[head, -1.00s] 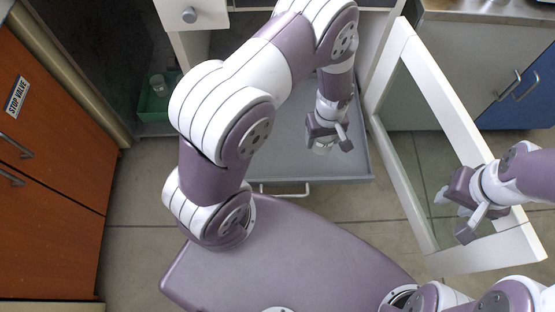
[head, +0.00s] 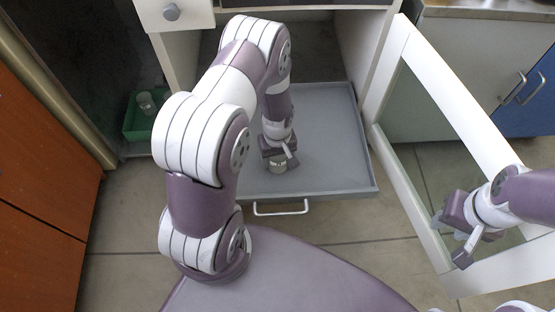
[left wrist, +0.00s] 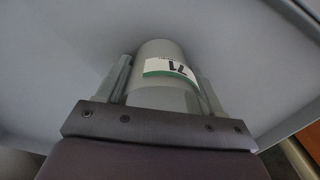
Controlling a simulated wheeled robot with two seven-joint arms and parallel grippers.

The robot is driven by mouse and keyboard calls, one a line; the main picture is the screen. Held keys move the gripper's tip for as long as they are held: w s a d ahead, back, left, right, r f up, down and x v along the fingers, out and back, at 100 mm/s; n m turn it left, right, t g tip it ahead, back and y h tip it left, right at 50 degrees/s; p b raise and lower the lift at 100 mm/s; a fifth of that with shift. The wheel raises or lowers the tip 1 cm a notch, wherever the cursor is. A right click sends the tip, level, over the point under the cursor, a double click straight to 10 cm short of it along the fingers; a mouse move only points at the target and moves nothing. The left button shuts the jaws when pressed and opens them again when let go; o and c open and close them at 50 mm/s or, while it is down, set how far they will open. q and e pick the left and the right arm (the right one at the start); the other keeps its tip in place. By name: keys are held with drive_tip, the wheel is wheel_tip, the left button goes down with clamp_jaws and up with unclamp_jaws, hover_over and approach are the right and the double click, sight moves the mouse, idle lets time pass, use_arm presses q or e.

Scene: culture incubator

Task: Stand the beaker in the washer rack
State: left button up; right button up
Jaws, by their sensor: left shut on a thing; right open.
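My left gripper (head: 278,156) is shut on the beaker (head: 278,166), low over the grey pulled-out tray (head: 340,180). In the left wrist view the grey beaker (left wrist: 160,52) sits between the two fingers (left wrist: 162,85), with a white and green label bearing dark characters. The grey surface fills the background there. I cannot tell whether the beaker's base touches the tray. No separate washer rack can be made out. My right gripper (head: 462,238) is open and empty, in front of the open glass door.
The framed glass door (head: 456,92) stands open on the right. A green bin (head: 133,125) with a small clear container (head: 147,103) is at the left. A white drawer (head: 190,14) is above. The tray around the beaker looks clear. An orange cabinet (head: 45,180) stands far left.

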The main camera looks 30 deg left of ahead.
use_arm(q)
drive_tip(key=shift+f, duration=0.1)
drive_tip(key=o, duration=1.1)
wheel_tip(320, 180, up, 13)
drive_tip(key=p, duration=0.6)
drive_tip(key=shift+d+p, duration=0.1)
drive_tip(key=shift+p, duration=0.25)
drive_tip(key=s+d+r+m, duration=0.1)
drive_tip(key=s+r+m, duration=0.2)
drive_tip(key=r, duration=0.2)
drive_tip(key=s+d+r+m+t, duration=0.1)
drive_tip(key=s+d+r+m, duration=0.1)
drive_tip(key=r, duration=0.3)
drive_tip(key=s+d+r+m, duration=0.2)
drive_tip(key=s+r+m, duration=0.1)
drive_tip(key=r, duration=0.3)
drive_tip(key=shift+s+d+m, duration=0.1)
drive_tip(key=shift+s+m, duration=0.3)
